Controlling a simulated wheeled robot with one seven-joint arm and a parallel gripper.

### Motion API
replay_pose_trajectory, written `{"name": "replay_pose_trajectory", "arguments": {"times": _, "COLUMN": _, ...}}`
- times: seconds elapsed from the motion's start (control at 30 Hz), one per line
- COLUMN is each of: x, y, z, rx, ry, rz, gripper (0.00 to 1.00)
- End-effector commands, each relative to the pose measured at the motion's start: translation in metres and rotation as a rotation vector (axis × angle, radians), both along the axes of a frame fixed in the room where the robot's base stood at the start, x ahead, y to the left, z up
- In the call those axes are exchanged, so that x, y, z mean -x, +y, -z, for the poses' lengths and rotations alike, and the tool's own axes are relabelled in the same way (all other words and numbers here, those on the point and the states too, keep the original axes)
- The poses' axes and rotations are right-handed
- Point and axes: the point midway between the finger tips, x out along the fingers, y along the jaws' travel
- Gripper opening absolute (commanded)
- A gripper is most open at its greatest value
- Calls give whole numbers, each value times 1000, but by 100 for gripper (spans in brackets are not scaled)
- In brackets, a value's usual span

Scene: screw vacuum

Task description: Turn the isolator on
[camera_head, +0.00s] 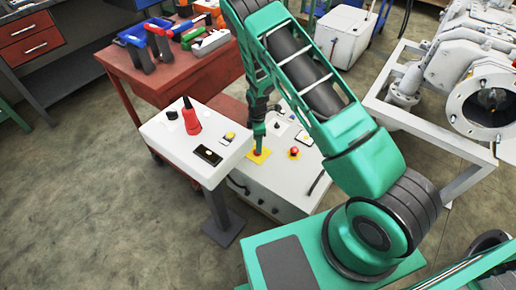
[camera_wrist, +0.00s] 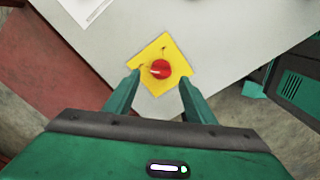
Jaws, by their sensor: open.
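The isolator is a red round knob (camera_wrist: 161,69) with a pale mark, on a yellow square plate (camera_wrist: 152,52) set at an angle. In the head view its yellow plate (camera_head: 262,159) lies on top of the white cabinet (camera_head: 262,188). My gripper (camera_head: 258,148) points down right over it and partly hides the knob there. In the wrist view my gripper (camera_wrist: 160,78) is open and empty, one finger at each lower side of the knob. I cannot tell how far above the plate the fingertips are.
A second red button (camera_head: 294,152) on yellow sits just right of the isolator. A red tool cart (camera_head: 160,83) is behind, and a grey metal frame with machinery (camera_head: 430,122) is at right.

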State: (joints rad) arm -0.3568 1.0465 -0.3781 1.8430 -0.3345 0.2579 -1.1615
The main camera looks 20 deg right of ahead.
Motion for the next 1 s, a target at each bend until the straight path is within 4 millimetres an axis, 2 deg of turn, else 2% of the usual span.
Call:
{"name": "replay_pose_trajectory", "arguments": {"times": 0.1, "x": 0, "y": 0, "z": 20, "rx": 0, "ry": 1, "rz": 0, "gripper": 50}}
{"name": "replay_pose_trajectory", "arguments": {"times": 0.3, "x": 0, "y": 0, "z": 41, "rx": -1, "ry": 0, "rz": 0, "gripper": 50}}
{"name": "replay_pose_trajectory", "arguments": {"times": 0.7, "x": 0, "y": 0, "z": 48, "rx": -1, "ry": -1, "rz": 1, "gripper": 50}}
{"name": "replay_pose_trajectory", "arguments": {"times": 0.73, "x": 0, "y": 0, "z": 48, "rx": -1, "ry": -1, "rz": 1, "gripper": 48}}
{"name": "replay_pose_trajectory", "arguments": {"times": 0.9, "x": -1, "y": 0, "z": 48, "rx": -1, "ry": -2, "rz": 1, "gripper": 9}}
{"name": "replay_pose_trajectory", "arguments": {"times": 1.0, "x": -1, "y": -6, "z": 48, "rx": 0, "ry": -3, "rz": 3, "gripper": 9}}
